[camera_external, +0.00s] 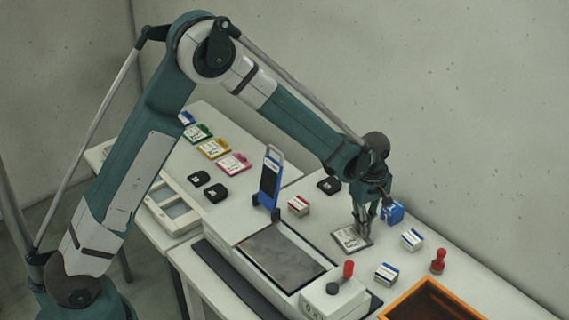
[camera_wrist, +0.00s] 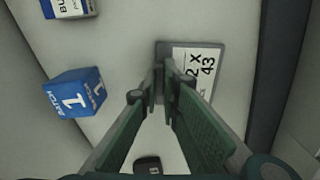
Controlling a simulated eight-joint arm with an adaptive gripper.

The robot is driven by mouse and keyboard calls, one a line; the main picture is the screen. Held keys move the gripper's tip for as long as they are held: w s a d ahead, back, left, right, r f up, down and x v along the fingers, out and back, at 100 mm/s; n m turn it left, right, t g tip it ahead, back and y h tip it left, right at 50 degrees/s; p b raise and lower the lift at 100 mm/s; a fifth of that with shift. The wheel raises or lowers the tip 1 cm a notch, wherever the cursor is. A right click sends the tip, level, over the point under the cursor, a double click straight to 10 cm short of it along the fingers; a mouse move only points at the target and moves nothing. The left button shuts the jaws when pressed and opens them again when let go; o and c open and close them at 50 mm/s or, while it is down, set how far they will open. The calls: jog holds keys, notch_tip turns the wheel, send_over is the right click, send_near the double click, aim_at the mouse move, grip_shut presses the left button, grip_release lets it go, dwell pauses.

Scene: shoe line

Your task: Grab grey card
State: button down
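The grey card (camera_external: 351,238) lies at the table's right part, white label up. In the wrist view the card (camera_wrist: 204,66) shows "2 X 43" on its label, and its left edge is partly hidden by my fingers. My gripper (camera_external: 363,232) points down at the card's right side. In the wrist view my gripper's fingertips (camera_wrist: 165,74) are close together with a narrow gap, at the card's left edge, and look shut on it. The card looks level and at or very near the table top.
A blue box (camera_external: 392,212) stands just right of my gripper. Small label boxes (camera_external: 412,240) (camera_external: 386,274), a red stamp (camera_external: 438,261) and an orange-rimmed tray (camera_external: 392,312) lie nearer the front. A blue scanner (camera_external: 270,180) stands left. Coloured cards (camera_external: 233,164) lie at the back.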

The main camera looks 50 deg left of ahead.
dwell(0.4)
notch_tip(320, 180, up, 10)
dwell(0.7)
